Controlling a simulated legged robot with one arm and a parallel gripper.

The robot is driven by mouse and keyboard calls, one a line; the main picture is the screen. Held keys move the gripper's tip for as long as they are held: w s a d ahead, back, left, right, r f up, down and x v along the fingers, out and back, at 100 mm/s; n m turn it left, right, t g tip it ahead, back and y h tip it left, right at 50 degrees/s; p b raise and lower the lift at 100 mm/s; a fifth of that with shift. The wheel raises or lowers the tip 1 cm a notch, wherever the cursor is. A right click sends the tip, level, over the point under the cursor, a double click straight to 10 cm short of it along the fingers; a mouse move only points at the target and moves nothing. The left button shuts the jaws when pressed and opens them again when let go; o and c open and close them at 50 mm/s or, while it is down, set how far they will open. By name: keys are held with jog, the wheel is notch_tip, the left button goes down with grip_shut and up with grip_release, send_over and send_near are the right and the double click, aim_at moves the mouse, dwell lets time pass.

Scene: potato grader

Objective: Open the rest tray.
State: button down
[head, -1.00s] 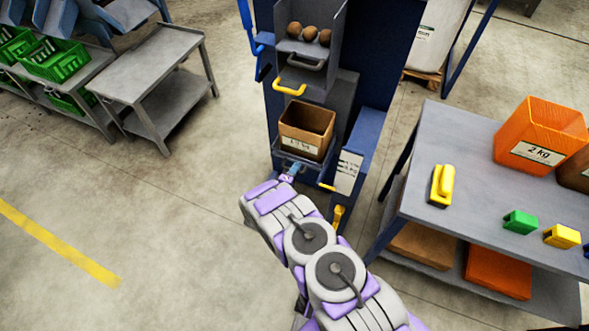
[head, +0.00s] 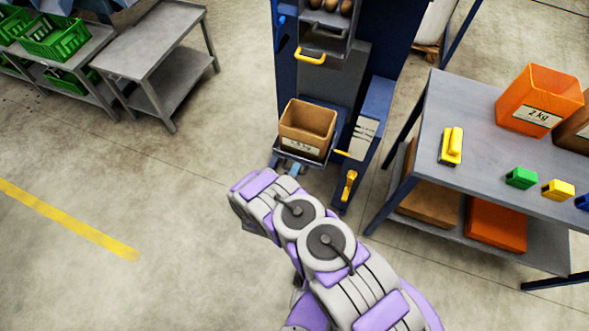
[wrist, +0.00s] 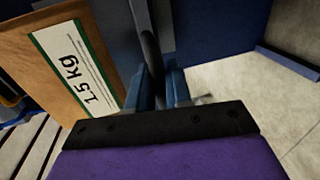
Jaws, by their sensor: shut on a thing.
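The rest tray (head: 286,157) is a low dark blue-grey tray at the foot of the blue machine, standing out from its front. It carries a brown open box (head: 307,125) with a white label. In the wrist view the box's label (wrist: 78,70) reads 1.5 kg. My gripper (head: 293,168) is at the tray's front. In the wrist view my gripper (wrist: 158,88) has its blue fingers shut on either side of a dark curved handle (wrist: 151,55). My arm hides part of the floor in front.
The blue machine (head: 385,40) stands behind, with a yellow drawer handle (head: 310,57) above the box and a yellow lever (head: 348,185) at right. A grey table (head: 465,100) with an orange bin (head: 540,98) is at right. A grey cart (head: 150,45) is at left. The left floor is clear.

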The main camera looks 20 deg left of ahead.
jog(key=shift+s+f, duration=0.15)
jog(key=shift+s, duration=0.1)
jog(key=shift+s+d, duration=0.1)
jog(key=shift+d, duration=0.05)
jog(key=c, duration=1.2)
grip_release()
jog(key=shift+p+v, duration=2.15)
jog(key=shift+v, duration=6.45)
